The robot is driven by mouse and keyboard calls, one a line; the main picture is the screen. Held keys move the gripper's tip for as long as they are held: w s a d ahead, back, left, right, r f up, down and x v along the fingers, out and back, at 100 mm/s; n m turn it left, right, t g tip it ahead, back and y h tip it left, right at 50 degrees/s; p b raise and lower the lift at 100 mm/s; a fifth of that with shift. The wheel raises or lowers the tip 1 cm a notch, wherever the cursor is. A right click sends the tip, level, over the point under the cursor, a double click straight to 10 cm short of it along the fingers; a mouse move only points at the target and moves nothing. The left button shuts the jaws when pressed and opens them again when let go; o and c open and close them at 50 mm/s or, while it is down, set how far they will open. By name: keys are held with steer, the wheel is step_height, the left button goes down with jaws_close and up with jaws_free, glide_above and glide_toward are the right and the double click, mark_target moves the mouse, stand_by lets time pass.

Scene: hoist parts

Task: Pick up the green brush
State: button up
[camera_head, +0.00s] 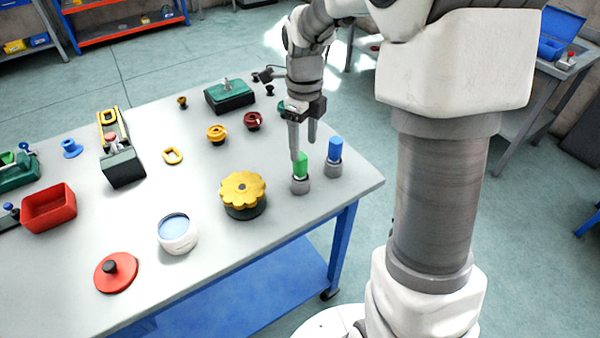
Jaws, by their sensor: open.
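The green brush (301,166) stands upright near the right end of the grey table, its lower end in a short grey holder (300,186). My gripper (303,150) points down just above and behind it. Its two fingers are apart, with nothing visible between them. The left finger's tip overlaps the top of the green brush in the picture; I cannot tell whether they touch.
A blue brush-like piece (335,149) stands in a similar holder close to the right. A yellow scalloped knob (243,190) is to the left. Several other parts are spread over the table (220,285). The table's right edge is near.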

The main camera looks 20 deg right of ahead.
mark_target(300, 165)
steer(key=shift+s+a+f+b, duration=0.1)
steer(key=shift+a+f+b, duration=0.05)
steer(key=shift+f, duration=1)
steer(key=shift+w+a+f+b, duration=0.1)
steer(key=shift+f+b, duration=0.05)
steer(key=shift+f, duration=1)
steer(key=shift+s+a+f+b, duration=0.1)
steer(key=shift+a+f+b, duration=0.05)
steer(key=shift+f, duration=1)
jaws_close()
